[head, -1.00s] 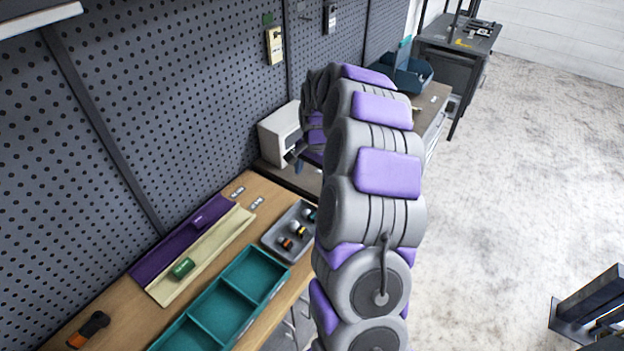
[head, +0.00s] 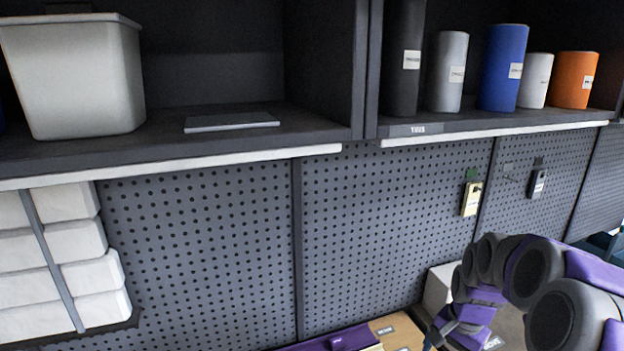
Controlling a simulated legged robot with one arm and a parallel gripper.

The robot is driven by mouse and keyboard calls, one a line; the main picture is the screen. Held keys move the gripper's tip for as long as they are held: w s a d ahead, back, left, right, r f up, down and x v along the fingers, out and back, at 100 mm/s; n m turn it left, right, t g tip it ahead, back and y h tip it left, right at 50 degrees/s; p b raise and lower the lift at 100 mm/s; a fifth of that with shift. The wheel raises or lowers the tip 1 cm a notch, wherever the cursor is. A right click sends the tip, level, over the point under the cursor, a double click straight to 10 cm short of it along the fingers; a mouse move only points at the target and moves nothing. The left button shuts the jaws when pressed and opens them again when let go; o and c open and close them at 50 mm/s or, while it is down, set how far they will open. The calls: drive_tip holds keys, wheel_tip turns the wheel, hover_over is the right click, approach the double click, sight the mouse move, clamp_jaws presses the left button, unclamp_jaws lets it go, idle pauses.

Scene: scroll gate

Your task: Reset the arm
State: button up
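My arm (head: 560,290), with grey rounded joints and purple covers, reaches in from the lower right of the head view and bends down in front of the pegboard. My gripper (head: 438,334) is at its far end, low in the picture beside a white box. It is small and dark there, and its fingers are not clear. I cannot see whether it holds anything.
A white box (head: 438,290) stands close behind my gripper. The pegboard (head: 380,220) rises behind the bench (head: 398,330). Above are shelves with a white bin (head: 75,75) and several cylinders, including a blue one (head: 503,68). White stacked packs (head: 65,262) are at left.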

drive_tip(key=s+a+r+n+g, duration=0.1)
drive_tip(key=s+a+r+n, duration=0.15)
drive_tip(key=s+a, duration=0.35)
drive_tip(key=s+a+r+n, duration=0.2)
drive_tip(key=s+a+n, duration=0.1)
drive_tip(key=s+a, duration=0.35)
drive_tip(key=s+a+f+n, duration=0.1)
drive_tip(key=s+n, duration=0.1)
drive_tip(key=s, duration=0.6)
drive_tip(key=s+a+f+n+g+b, duration=0.1)
drive_tip(key=s+a+n, duration=0.1)
drive_tip(key=s, duration=0.7)
drive_tip(key=shift+s+a+n+h+b, duration=0.2)
drive_tip(key=shift+s+n+h+b, duration=0.1)
drive_tip(key=shift+n+h, duration=0.1)
